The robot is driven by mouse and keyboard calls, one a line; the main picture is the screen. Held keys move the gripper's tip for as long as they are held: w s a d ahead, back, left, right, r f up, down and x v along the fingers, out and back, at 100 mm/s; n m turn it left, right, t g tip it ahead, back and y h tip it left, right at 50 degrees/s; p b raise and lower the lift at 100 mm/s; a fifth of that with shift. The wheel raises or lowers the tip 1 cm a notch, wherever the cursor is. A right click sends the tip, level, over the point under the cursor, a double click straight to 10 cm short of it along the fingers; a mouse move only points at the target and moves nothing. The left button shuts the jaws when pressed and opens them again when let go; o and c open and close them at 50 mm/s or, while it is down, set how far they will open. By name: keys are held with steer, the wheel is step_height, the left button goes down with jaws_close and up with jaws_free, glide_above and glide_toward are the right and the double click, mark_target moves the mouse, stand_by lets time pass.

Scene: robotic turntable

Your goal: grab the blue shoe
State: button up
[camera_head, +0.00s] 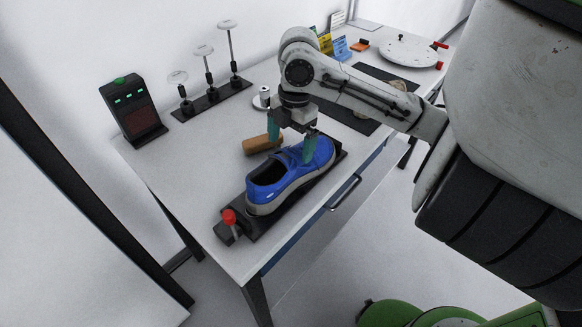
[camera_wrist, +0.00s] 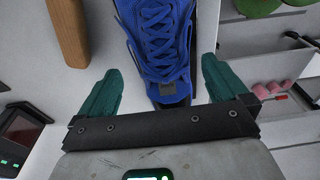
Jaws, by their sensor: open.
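The blue shoe (camera_head: 288,176) has a pale sole and lies on a black stand (camera_head: 268,216) near the table's front edge. My gripper (camera_head: 291,146) is open above the toe half of the shoe, with one teal finger on each side of it in the picture. In the wrist view the shoe's laces and tongue (camera_wrist: 162,45) show between the two fingers of my gripper (camera_wrist: 160,88). I cannot tell whether either finger touches the shoe. The shoe's far end is cut off in the wrist view.
A brown wooden block (camera_head: 262,144) lies close behind the shoe. A red knob (camera_head: 229,216) stands on the stand's near end. A dark box with green lights (camera_head: 133,109) and a rack of discs (camera_head: 211,99) stand at the back left. A white turntable (camera_head: 408,52) is far right.

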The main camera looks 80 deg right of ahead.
mark_target(291, 158)
steer(key=shift+f+p, duration=0.45)
steer(key=shift+f, duration=2.35)
steer(key=c, duration=1.1)
